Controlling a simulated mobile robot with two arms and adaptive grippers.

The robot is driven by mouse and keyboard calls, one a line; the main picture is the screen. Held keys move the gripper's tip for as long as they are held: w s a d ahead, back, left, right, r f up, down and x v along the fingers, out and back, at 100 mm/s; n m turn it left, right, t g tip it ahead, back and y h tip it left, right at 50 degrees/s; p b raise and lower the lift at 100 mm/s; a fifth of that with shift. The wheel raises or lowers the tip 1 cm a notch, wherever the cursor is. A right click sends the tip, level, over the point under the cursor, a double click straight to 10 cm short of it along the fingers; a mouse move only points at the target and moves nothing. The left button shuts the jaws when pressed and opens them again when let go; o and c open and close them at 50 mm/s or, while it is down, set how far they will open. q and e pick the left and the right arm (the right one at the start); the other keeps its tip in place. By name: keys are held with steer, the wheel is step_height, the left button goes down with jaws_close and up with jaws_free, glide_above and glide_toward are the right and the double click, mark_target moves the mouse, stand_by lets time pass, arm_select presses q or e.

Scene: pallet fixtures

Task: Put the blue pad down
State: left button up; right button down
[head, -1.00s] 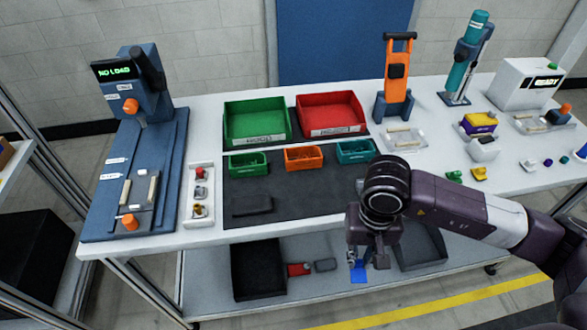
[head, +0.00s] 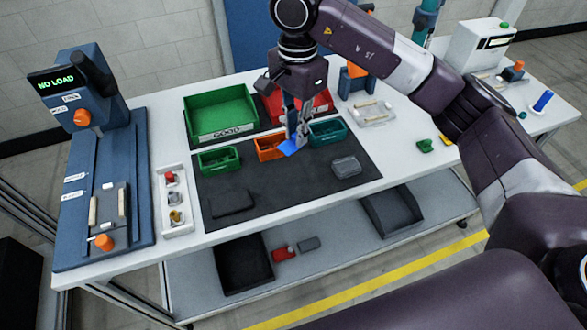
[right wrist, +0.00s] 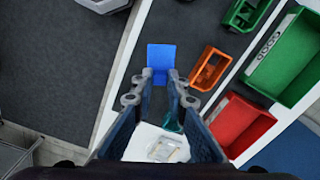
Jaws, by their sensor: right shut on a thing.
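The blue pad (head: 290,149) is a small flat blue piece held in my right gripper (head: 297,138). In the head view it shows just in front of the small orange bin (head: 268,150), with the dark mat (head: 290,190) behind and below it. In the right wrist view the pad (right wrist: 161,56) sticks out past the fingertips of my right gripper (right wrist: 160,76), to the left of the orange bin (right wrist: 209,68). I cannot tell its exact height above the mat. My left gripper is not in view.
A small green bin (head: 219,161) and a teal bin (head: 327,133) flank the orange one. A grey block (head: 346,166) and a dark flat piece (head: 233,203) lie on the mat. The mat's middle front is clear. A large green GOOD tray (head: 221,115) stands behind.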

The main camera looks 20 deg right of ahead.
step_height(320, 180, down, 5)
steer(key=shift+s+d+r+p, duration=0.1)
steer(key=shift+r+p, duration=0.1)
steer(key=shift+p, duration=0.45)
steer(key=p, duration=0.1)
glide_above(296, 183)
step_height(296, 183, down, 5)
steer(key=shift+r, duration=0.1)
steer(key=shift+f, duration=0.65)
step_height(296, 183, down, 4)
steer(key=shift+p, duration=0.9)
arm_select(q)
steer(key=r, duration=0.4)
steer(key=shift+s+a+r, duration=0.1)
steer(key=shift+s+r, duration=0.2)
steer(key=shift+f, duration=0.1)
arm_select(e)
steer(key=shift+f+b, duration=0.2)
steer(key=shift+b, duration=0.15)
steer(key=c, duration=1.9)
jaws_free()
steer(key=shift+r, duration=0.1)
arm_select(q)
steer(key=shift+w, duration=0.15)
